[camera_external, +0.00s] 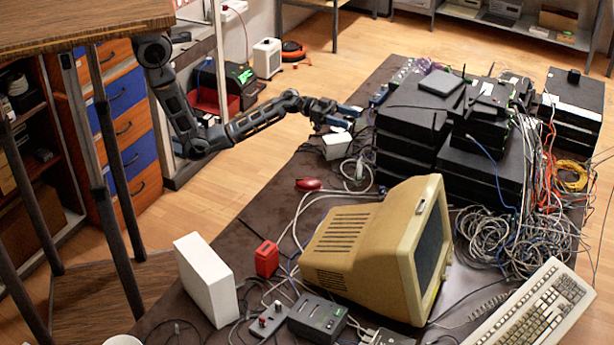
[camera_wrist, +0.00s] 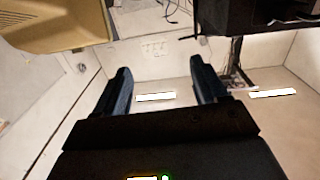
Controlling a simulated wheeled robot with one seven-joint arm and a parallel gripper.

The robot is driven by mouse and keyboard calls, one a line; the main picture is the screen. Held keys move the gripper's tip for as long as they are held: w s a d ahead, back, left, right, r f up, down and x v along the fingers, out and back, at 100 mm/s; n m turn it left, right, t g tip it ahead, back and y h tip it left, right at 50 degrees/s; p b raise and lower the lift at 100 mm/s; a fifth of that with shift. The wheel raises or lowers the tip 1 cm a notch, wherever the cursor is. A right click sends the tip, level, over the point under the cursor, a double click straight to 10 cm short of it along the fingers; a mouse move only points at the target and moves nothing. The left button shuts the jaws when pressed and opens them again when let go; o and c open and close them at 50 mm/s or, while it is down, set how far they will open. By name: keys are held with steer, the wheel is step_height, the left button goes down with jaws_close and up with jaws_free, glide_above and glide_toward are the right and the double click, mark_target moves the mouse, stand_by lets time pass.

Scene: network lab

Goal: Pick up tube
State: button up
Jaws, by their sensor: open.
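I cannot make out a tube for certain in either view. In the external view my gripper (camera_external: 355,116) reaches out level over the far left side of the dark table (camera_external: 231,238), at the left of the stacked black boxes. Its two blue fingers are apart, with nothing visible between them. In the wrist view my gripper (camera_wrist: 159,67) shows two dark fingers spread apart, with an empty gap and pale surfaces beyond.
Stacked black boxes (camera_external: 412,112) stand close to the right of my gripper. A small white box (camera_external: 336,146) sits just below it. A beige monitor (camera_external: 350,245), a red mouse (camera_external: 308,184), a white box (camera_external: 207,279) and tangled cables (camera_external: 490,240) crowd the table.

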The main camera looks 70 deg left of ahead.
glide_toward(359, 171)
steer(key=w+d+r, duration=0.2)
steer(key=w+r, duration=0.1)
steer(key=r, duration=0.1)
steer(key=p+x, duration=0.1)
steer(key=x, duration=0.6)
steer(key=shift+w, duration=0.4)
jaws_close()
